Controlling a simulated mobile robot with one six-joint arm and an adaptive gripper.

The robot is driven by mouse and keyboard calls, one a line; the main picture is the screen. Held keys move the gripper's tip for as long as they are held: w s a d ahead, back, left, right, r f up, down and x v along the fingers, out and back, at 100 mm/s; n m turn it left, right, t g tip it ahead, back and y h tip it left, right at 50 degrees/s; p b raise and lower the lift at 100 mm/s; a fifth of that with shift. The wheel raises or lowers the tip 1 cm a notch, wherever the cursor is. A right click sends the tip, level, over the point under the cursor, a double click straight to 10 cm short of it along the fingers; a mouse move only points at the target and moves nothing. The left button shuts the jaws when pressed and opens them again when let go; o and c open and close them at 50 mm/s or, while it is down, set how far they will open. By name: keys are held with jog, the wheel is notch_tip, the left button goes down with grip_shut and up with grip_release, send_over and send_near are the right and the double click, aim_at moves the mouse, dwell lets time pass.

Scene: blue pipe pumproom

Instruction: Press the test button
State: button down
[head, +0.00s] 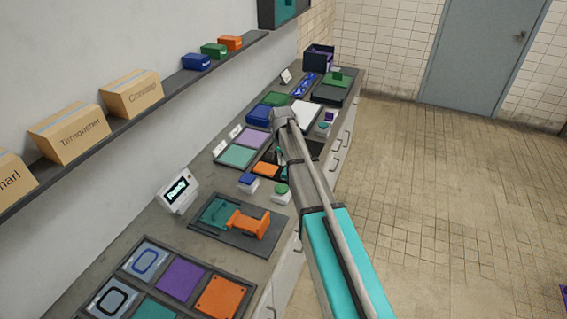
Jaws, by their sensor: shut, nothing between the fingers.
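Two push buttons on white boxes stand side by side on the counter in the head view: a blue button (247,179) and a green button (281,189). Another small button box (322,129) with a green-teal top stands farther back, right of my arm. I cannot read a label that tells which is the test button. My gripper (281,154) hangs below my wrist over the middle of the counter, behind and above the blue and green buttons. It is partly hidden by my arm; it is shut and empty, apart from the buttons.
A small display (177,190) reads "Ready". A tray (232,240) with an orange part stands in front of the buttons. Coloured tiles (180,278) lie nearer. A shelf (105,133) with boxes runs along the left wall. The floor (450,200) at right is clear.

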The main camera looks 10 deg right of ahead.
aim_at(282, 188)
jog(key=shift+f+b, duration=5.95)
jog(key=shift+f, duration=0.25)
jog(key=shift+f, duration=0.1)
jog(key=shift+s+f+b, duration=0.1)
jog(key=shift+f+b, duration=0.9)
jog(key=shift+b, duration=0.1)
jog(key=shift+r, duration=0.1)
jog(key=shift+r, duration=0.15)
notch_tip(282, 188, up, 14)
jog(key=p, duration=1.4)
jog(key=s+f+n+b, duration=0.2)
jog(key=s+n, duration=0.4)
jog(key=s, duration=2.1)
jog(key=shift+d+f+n+b, duration=0.35)
jog(key=shift+f+n, duration=0.05)
jog(key=shift+f, duration=0.2)
